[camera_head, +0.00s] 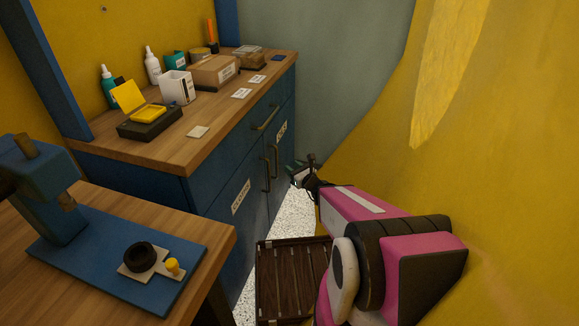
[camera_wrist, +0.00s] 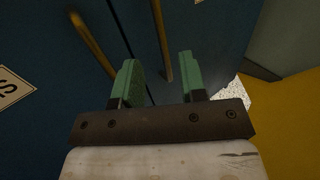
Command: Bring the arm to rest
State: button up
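My gripper (camera_head: 304,170) is at the end of my pink and black arm, in front of the blue cabinet (camera_head: 225,180) in the head view. In the wrist view my gripper (camera_wrist: 168,78) shows two green fingers standing apart with nothing between them. Behind the fingers are the cabinet's dark blue doors and two brass bar handles (camera_wrist: 162,40). One handle lies behind the gap between the fingers. I cannot tell whether a finger touches it. The arm reaches out from the lower right, above the floor.
A dark slatted wooden pallet (camera_head: 292,280) lies on the speckled floor below my arm. A wooden table with a blue press (camera_head: 50,200) stands at the lower left. The cabinet's wooden top (camera_head: 180,140) holds boxes and bottles. A yellow wall (camera_head: 500,150) is close on the right.

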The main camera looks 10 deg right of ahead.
dwell(0.4)
jog(key=s+a+n+g, duration=0.5)
jog(key=n+g, duration=0.6)
jog(key=n, duration=0.8)
jog(key=s+d+n+g+h, duration=0.4)
jog(key=d+n+h, duration=0.5)
jog(key=d, duration=0.4)
jog(key=shift+s+d+n+h, duration=0.3)
jog(key=shift+s+n+h, duration=0.1)
jog(key=shift+n, duration=0.3)
